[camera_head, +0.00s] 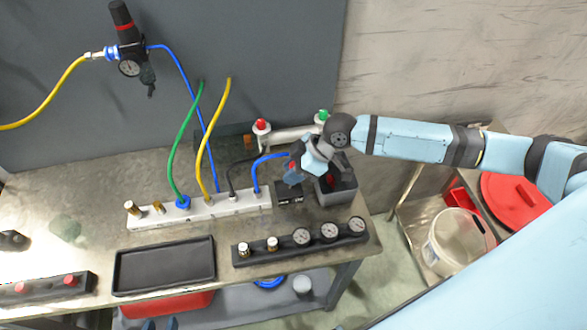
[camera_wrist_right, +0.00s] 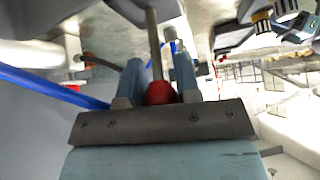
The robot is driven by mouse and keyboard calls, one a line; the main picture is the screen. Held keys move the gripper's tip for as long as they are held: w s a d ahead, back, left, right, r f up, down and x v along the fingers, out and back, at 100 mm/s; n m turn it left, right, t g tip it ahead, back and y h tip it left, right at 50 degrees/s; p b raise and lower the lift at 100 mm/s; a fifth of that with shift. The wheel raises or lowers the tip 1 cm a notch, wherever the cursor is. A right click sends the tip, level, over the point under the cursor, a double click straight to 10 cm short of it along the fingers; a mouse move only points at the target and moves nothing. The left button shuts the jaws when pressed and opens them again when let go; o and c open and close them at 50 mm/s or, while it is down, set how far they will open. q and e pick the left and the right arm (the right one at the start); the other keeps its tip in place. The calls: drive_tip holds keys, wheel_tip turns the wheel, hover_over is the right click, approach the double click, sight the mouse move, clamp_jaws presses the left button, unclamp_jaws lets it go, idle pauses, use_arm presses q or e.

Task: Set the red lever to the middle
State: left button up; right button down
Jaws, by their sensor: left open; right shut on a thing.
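The red lever's round knob (camera_wrist_right: 159,93) sits between the two light blue fingers of my right gripper (camera_wrist_right: 160,75) in the right wrist view. A pale rod runs from the knob away from the camera. In the head view my right gripper (camera_head: 314,170) is over the dark box (camera_head: 343,194) at the right end of the bench, and a bit of red shows beneath it. The gripper hides most of the lever there, so its exact angle cannot be told.
A white manifold (camera_head: 228,207) with green, yellow and blue hoses stands left of the lever. A gauge strip (camera_head: 285,245) and a black tray (camera_head: 163,266) are in front. A pipe with red and green knobs (camera_head: 290,134) is behind. A bucket (camera_head: 455,242) stands right.

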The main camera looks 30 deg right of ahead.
drive_tip(key=shift+a, duration=0.15)
idle(0.4)
drive_tip(key=c, duration=0.9)
unclamp_jaws()
drive_tip(key=shift+o, duration=0.2)
drive_tip(key=shift+r, duration=0.1)
drive_tip(key=shift+d+r, duration=0.2)
drive_tip(key=shift+d, duration=0.1)
drive_tip(key=b+v, duration=0.1)
drive_tip(key=v, duration=1.2)
drive_tip(key=shift+s, duration=0.1)
